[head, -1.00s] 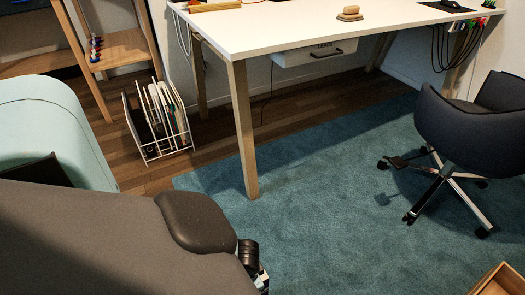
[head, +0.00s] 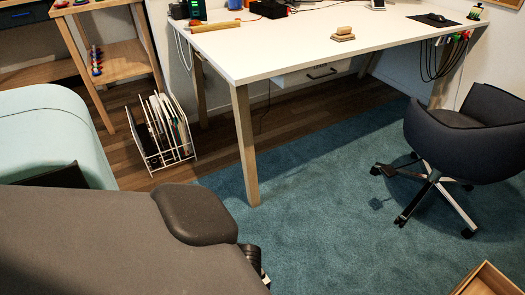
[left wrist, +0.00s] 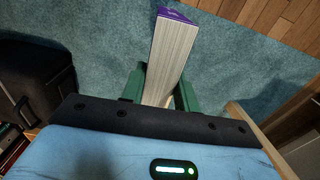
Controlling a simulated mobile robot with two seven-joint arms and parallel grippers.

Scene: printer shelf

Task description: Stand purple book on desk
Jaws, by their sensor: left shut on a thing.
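The purple book (left wrist: 172,50) shows in the left wrist view, with its pale page edges toward the camera and a strip of purple cover at its far end. My left gripper (left wrist: 160,88), with green fingers, is shut on the book, one finger on each side. The book is held above the blue carpet. The white desk (head: 290,48) is at the top of the head view. The book and both gripper tips are out of the head view. My right gripper is not seen.
Small items lie on the desk, including a wooden block (head: 343,34) and a mouse (head: 436,17). A dark office chair (head: 470,125) stands at the right. A white rack (head: 165,135) is left of the desk leg. A wooden box (head: 487,280) is at bottom right. Carpet between is clear.

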